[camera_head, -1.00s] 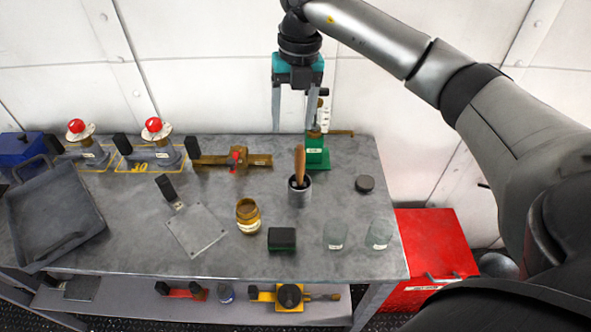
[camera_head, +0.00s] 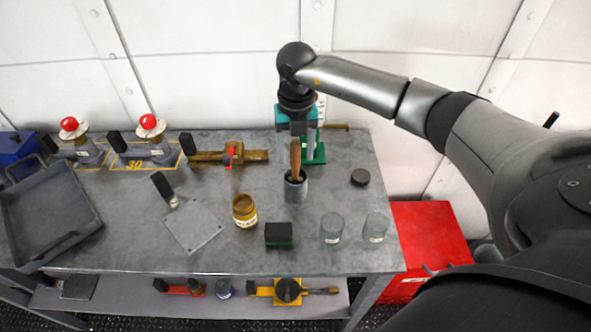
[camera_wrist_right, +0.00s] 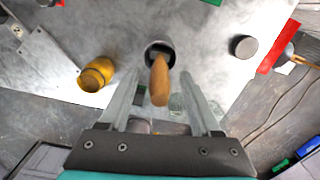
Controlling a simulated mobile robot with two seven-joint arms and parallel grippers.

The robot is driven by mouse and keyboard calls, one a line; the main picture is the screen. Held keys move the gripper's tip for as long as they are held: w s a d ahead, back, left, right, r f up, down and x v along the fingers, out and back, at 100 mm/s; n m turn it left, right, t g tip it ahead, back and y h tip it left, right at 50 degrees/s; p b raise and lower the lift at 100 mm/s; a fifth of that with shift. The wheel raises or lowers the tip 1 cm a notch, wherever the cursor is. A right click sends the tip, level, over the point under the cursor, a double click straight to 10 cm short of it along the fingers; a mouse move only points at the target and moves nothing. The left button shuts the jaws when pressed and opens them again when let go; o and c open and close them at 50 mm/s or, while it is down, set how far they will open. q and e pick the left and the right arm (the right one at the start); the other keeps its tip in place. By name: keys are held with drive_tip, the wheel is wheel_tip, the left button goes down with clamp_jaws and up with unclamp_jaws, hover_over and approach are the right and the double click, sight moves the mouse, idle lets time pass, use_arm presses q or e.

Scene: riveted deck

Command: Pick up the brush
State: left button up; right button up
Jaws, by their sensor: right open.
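The brush (camera_head: 296,160) stands upright in a small grey cup (camera_head: 296,188) on the workbench, with its wooden handle pointing up. In the right wrist view the brush handle (camera_wrist_right: 159,80) lies between the two fingers, near their tips, and the cup (camera_wrist_right: 160,50) shows just beyond. My right gripper (camera_head: 297,148) is above the cup, pointing down and open, with a finger on each side of the handle. I cannot tell whether either finger touches it. The bristles are hidden inside the cup. My left gripper is not in view.
A yellow-brown jar (camera_head: 244,211), a dark block (camera_head: 279,235) and two clear glasses (camera_head: 332,228) stand in front of the cup. A green device (camera_head: 315,152) stands right behind the gripper. A dark round puck (camera_head: 360,177) lies to the right.

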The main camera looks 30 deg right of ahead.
sight(295, 170)
drive_tip(key=shift+f, duration=1.35)
clamp_jaws()
